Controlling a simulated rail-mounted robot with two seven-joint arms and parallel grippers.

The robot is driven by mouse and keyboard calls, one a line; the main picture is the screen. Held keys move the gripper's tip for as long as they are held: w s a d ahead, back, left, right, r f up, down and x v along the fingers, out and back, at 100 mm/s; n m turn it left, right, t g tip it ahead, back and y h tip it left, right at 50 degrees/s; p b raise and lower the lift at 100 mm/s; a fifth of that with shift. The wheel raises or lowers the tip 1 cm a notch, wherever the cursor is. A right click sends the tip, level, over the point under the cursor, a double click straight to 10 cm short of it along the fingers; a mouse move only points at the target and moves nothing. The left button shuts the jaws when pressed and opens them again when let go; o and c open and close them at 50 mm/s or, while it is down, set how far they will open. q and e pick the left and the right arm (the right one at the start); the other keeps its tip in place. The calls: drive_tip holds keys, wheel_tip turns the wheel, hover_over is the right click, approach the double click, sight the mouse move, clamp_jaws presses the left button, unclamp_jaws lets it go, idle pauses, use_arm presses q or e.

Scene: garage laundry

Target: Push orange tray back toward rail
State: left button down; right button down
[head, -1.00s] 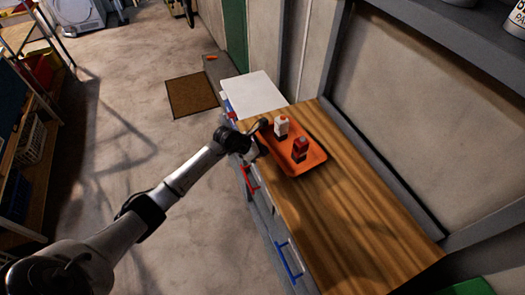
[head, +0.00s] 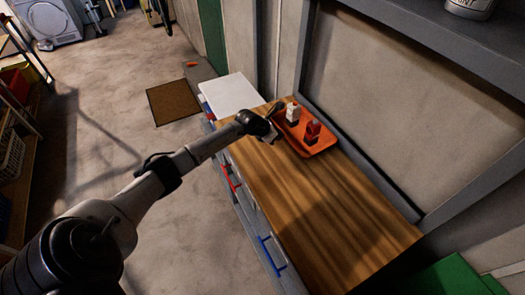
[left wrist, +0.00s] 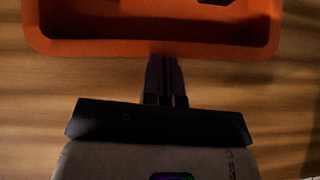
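The orange tray (head: 323,149) lies on the wooden worktop, close to the wall side. A white bottle (head: 293,112) and a red bottle (head: 312,131) stand upright in it. My left gripper (head: 273,134) is at the tray's near edge, low over the wood. In the left wrist view the gripper's fingers (left wrist: 165,75) are together, with nothing seen between them. Their tips meet the near wall of the tray (left wrist: 150,49); whether they press on it is hard to tell. My right gripper is not in view.
The wooden worktop (head: 315,220) is bare in front of the tray and to its right. A grey rail (head: 365,165) runs along the back against the wall. A white surface (head: 232,95) adjoins the far end. A shelf (head: 430,40) overhangs at upper right.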

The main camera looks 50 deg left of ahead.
use_arm(q)
drive_tip(key=shift+w, duration=0.3)
drive_tip(key=shift+s, duration=0.15)
drive_tip(key=shift+s+r+p, duration=0.1)
drive_tip(key=shift+s+p, duration=0.15)
drive_tip(key=shift+p, duration=0.15)
drive_tip(key=s, duration=0.1)
drive_tip(key=s+p, duration=0.1)
drive_tip(key=s+a+p, duration=0.1)
drive_tip(key=s, duration=0.1)
drive_tip(key=shift+s+r, duration=0.1)
drive_tip(key=shift+r, duration=0.2)
drive_tip(key=v, duration=0.8)
drive_tip(key=shift+s+r+p, duration=0.25)
drive_tip(key=shift+r+p, duration=0.05)
drive_tip(key=shift+p, duration=0.1)
